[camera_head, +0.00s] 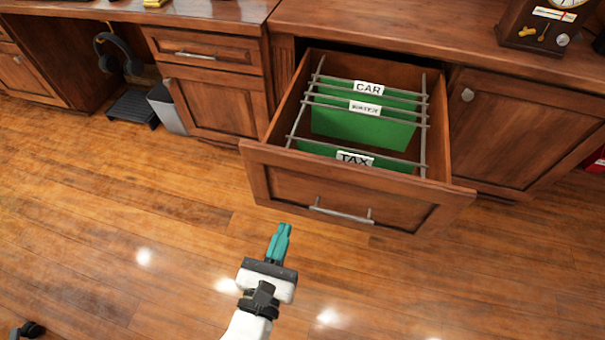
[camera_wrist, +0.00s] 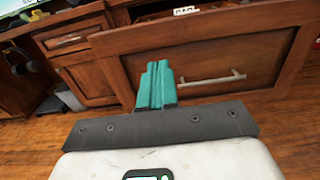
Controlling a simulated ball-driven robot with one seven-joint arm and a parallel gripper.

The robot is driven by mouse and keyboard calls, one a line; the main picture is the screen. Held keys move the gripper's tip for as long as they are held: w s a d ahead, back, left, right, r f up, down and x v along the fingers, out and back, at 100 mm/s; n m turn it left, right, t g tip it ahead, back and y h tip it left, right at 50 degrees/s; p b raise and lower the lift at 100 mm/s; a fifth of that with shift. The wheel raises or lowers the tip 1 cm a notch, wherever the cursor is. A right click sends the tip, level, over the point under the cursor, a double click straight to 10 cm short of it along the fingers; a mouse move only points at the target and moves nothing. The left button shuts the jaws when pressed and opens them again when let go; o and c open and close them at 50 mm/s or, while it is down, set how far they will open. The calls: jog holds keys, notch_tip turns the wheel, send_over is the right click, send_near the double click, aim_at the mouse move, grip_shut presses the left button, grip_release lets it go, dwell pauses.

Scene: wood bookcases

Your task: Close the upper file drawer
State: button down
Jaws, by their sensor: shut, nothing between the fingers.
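The upper file drawer (camera_head: 290,180) is pulled well out of the wooden cabinet in the head view. Green hanging folders (camera_head: 362,125) labelled CAR and TAX, with another between them, hang on metal rails inside. A silver bar handle (camera_head: 340,213) is on its front. My gripper (camera_head: 281,232), with teal fingers, is shut and empty in front of the drawer, left of the handle. In the wrist view, the shut fingertips (camera_wrist: 158,68) overlap the drawer front (camera_wrist: 210,60), with the handle (camera_wrist: 212,80) to their right. I cannot tell whether they touch the front.
A closed cabinet door (camera_head: 525,130) is right of the drawer. A smaller closed drawer (camera_head: 205,50) and door are to its left. A grey bin (camera_head: 167,108) and headphones (camera_head: 118,55) are under the desk. The wooden floor (camera_head: 130,220) ahead is clear.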

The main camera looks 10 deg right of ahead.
aim_at(306, 166)
jog(key=b+x, duration=0.3)
jog(key=x, duration=1)
jog(key=shift+w+d, duration=0.2)
jog(key=shift+w, duration=0.15)
